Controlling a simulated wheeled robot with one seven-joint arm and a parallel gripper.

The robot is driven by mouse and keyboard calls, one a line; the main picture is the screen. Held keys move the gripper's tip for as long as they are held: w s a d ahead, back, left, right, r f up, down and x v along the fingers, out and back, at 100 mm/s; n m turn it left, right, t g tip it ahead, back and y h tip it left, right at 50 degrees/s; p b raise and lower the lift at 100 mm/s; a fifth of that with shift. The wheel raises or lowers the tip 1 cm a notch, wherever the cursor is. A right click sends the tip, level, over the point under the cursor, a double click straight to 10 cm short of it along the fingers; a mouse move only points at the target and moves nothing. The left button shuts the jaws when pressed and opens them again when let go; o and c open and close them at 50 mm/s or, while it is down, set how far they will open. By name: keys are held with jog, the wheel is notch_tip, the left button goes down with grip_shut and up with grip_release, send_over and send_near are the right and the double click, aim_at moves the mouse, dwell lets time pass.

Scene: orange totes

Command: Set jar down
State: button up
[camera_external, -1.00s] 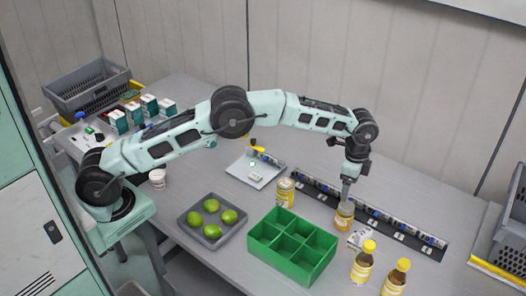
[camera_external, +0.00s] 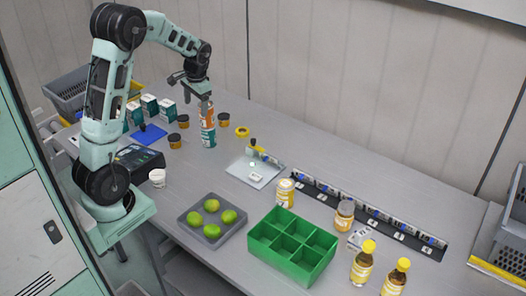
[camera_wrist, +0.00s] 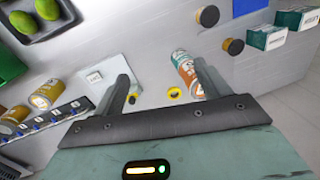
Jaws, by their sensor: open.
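My gripper (camera_external: 204,98) is far from both jars, at the back left, open and pointing down. It is over or beside an upright teal, white and orange can (camera_external: 208,128). In the wrist view the can (camera_wrist: 186,74) shows close to the right finger of my gripper (camera_wrist: 162,78).
The green divided box (camera_external: 259,256) looks empty. A grey tray (camera_external: 186,221) holds several limes. Two yellow-capped bottles (camera_external: 362,263) stand at the front right. Small dark jars (camera_external: 174,141), a yellow ring (camera_external: 242,131) and teal-and-white boxes surround the gripper area.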

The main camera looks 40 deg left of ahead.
jog(key=s+a+n, duration=0.2)
jog(key=s+a, duration=0.2)
jog(key=s, duration=0.3)
jog(key=s+a+n, duration=0.2)
jog(key=s+a, duration=0.2)
jog(key=s, duration=0.3)
jog(key=shift+s+f+n, duration=0.25)
jog(key=shift+f+n, duration=0.05)
jog(key=shift+n, duration=0.1)
jog(key=s+n, duration=0.1)
jog(key=s, duration=0.3)
jog(key=s+f+n, duration=0.1)
jog(key=s, duration=0.3)
jog(key=s+f+n+h, duration=0.1)
jog(key=s+n, duration=0.1)
jog(key=s, duration=0.2)
jog(key=shift+s+f, duration=0.25)
jog(key=shift+c, duration=0.4)
jog(key=shift+w, duration=0.1)
